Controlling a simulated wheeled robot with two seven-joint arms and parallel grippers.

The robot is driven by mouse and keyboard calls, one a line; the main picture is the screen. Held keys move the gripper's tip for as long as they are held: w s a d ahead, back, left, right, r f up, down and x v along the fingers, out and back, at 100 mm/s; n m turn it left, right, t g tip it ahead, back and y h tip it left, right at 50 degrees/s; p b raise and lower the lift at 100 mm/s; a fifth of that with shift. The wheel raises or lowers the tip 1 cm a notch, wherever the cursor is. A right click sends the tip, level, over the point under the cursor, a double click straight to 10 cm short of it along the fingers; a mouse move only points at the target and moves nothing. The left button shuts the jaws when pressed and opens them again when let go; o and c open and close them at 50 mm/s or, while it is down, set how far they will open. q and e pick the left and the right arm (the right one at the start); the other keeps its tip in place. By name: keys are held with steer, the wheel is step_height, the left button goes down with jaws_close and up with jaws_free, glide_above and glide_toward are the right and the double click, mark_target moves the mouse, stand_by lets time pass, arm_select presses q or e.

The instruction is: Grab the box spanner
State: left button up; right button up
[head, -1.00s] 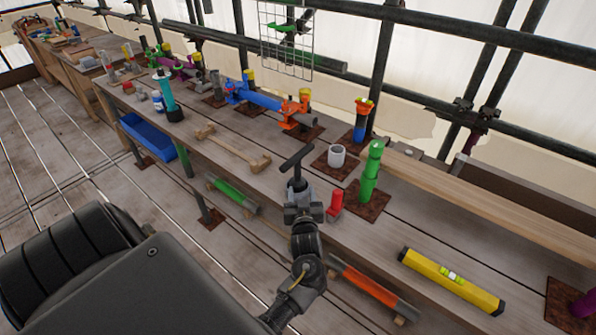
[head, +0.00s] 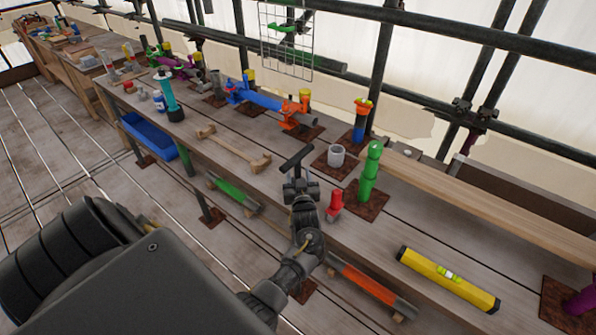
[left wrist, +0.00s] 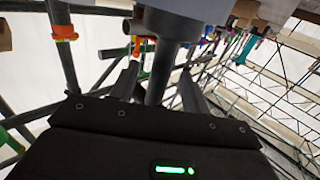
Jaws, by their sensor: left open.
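The box spanner (head: 297,159) is a dark T-shaped tool standing upright on the bench, its crossbar on top. My left gripper (head: 299,184) is at its stem, just below the crossbar, and partly hides it. In the left wrist view a grey shaft (left wrist: 161,72), apparently the spanner, runs between the two spread fingers of my left gripper (left wrist: 158,88). The fingers are open; I cannot tell whether either touches it. The spanner's lower end is hidden in the head view. My right gripper is not in view.
A red piece (head: 335,203) stands close right of my left gripper, with a green post (head: 370,172) and a grey cup (head: 336,156) behind. A yellow level (head: 448,280) lies at the right.

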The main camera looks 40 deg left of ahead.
mark_target(298, 173)
arm_select(q)
steer(key=x, duration=0.4)
steer(key=shift+f, duration=0.1)
steer(key=shift+c, duration=0.7)
jaws_close()
